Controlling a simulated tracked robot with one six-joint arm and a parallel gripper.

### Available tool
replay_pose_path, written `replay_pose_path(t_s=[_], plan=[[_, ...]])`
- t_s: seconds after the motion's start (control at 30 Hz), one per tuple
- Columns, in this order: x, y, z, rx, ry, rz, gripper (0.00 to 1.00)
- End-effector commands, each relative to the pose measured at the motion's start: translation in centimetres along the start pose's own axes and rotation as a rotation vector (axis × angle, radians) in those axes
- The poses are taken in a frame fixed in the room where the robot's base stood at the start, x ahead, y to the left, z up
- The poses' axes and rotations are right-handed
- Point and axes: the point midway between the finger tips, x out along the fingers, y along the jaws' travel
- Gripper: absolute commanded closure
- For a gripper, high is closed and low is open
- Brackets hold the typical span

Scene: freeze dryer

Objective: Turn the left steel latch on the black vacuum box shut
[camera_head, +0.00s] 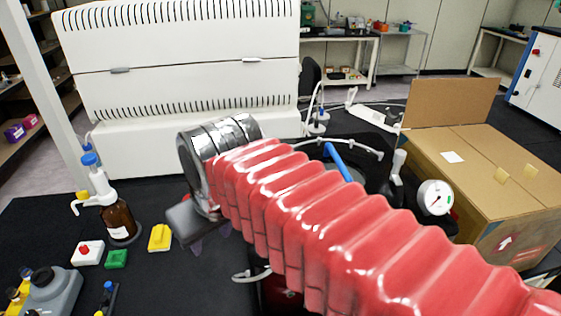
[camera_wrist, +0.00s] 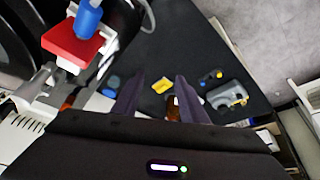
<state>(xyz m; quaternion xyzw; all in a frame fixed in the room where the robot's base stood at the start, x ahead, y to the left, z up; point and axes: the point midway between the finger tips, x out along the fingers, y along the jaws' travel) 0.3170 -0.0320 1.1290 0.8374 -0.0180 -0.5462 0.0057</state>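My gripper (camera_wrist: 160,88) shows in the wrist view with its two dark fingers spread apart and nothing between them. In the head view my gripper (camera_head: 190,228) hangs over the black bench, left of my red-sleeved arm. The black vacuum box is mostly hidden behind the arm. A dark part that seems to be the box (camera_head: 372,143) shows beyond the arm, with white tubing and a blue tube. I cannot make out the left steel latch in either view. A pale curved piece (camera_head: 250,276) shows beside the arm, but I cannot tell what it is.
A brown dispenser bottle (camera_head: 118,222), a yellow block (camera_head: 160,238), a red-and-white piece (camera_head: 88,252) and a green block (camera_head: 116,259) stand on the bench at left. A white machine (camera_head: 190,60) stands behind.

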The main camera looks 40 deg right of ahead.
Motion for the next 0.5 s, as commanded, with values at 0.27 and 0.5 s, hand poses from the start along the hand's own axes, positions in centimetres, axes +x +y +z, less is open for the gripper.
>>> replay_pose_path(t_s=[0.27, 0.5], plan=[[-5.2, 6.0, -5.3, 0.031, -0.136, 0.041, 0.61], [-9.4, 11.6, -8.3, 0.059, -0.253, 0.043, 0.61]])
